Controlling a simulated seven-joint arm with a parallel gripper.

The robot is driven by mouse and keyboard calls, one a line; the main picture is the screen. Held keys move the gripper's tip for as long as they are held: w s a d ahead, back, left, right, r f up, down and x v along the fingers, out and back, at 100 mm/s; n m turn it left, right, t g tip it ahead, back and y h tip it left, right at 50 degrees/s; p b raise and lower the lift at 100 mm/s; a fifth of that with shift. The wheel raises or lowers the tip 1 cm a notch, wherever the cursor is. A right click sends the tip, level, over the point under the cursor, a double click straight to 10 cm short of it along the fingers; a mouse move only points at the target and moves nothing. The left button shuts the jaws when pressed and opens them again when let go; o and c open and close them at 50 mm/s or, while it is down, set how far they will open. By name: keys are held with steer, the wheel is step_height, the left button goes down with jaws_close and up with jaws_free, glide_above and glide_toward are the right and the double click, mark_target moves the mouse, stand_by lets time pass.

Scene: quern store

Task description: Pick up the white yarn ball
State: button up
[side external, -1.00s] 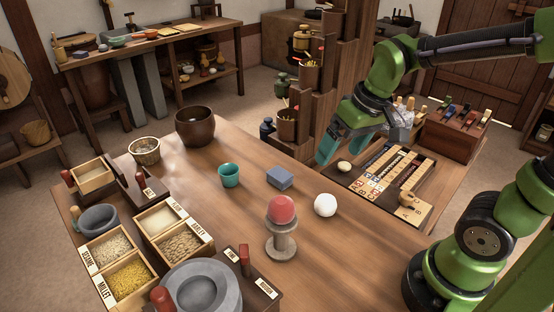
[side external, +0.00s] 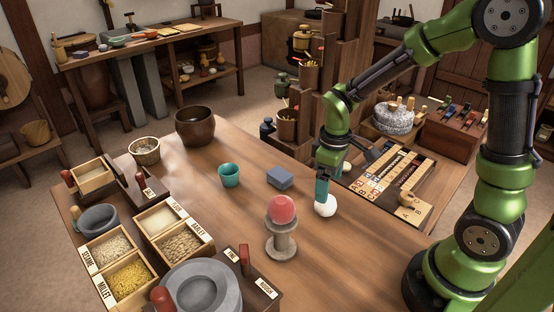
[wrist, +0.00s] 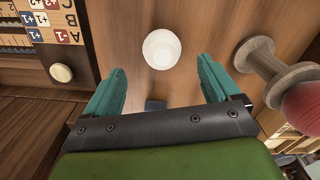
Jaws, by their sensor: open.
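The white yarn ball (side external: 325,207) rests on the wooden table, right of the stone spool stand that bears a red ball. In the wrist view the white ball (wrist: 161,49) lies ahead of the fingertips, roughly centred between them. My gripper (side external: 322,196) points down just above and behind the white ball, one teal finger overlapping it in the side view. In the wrist view my gripper's teal fingers (wrist: 160,80) are spread wide with nothing between them. Whether a finger touches the ball I cannot tell.
The red ball (side external: 283,208) sits on the spool stand (side external: 281,241) close by on the left. A board with lettered tiles (side external: 391,178) lies to the right.

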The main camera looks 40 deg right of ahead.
mark_target(326, 205)
steer(key=shift+a+f, duration=0.15)
steer(key=shift+f, duration=3.25)
steer(key=c, duration=1.1)
